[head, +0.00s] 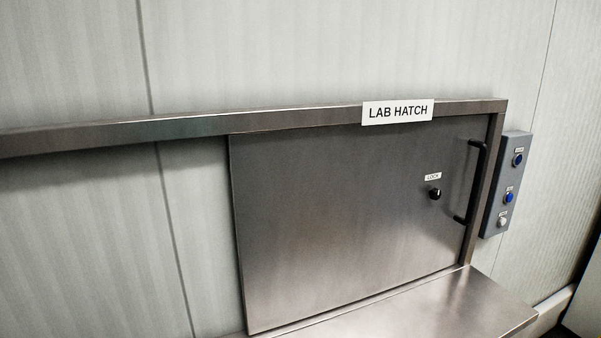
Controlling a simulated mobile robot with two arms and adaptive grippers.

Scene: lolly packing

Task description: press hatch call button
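A grey control box (495,222) is fixed to the wall just right of the hatch frame. It carries a dark blue round button or lamp (518,160) at the top, a brighter blue one (508,198) lower down and a small pale one (502,222) at the bottom. Each has a small label too small to read, so I cannot tell which is the call button. The steel hatch door (340,220) stands shut, under a white "LAB HATCH" sign (398,111). Neither of my grippers is in view.
The door has a black vertical handle (474,182) at its right edge and a black lock knob (435,193). A bare steel shelf (430,308) juts out below the door. A steel rail (110,135) runs left along the pale panelled wall.

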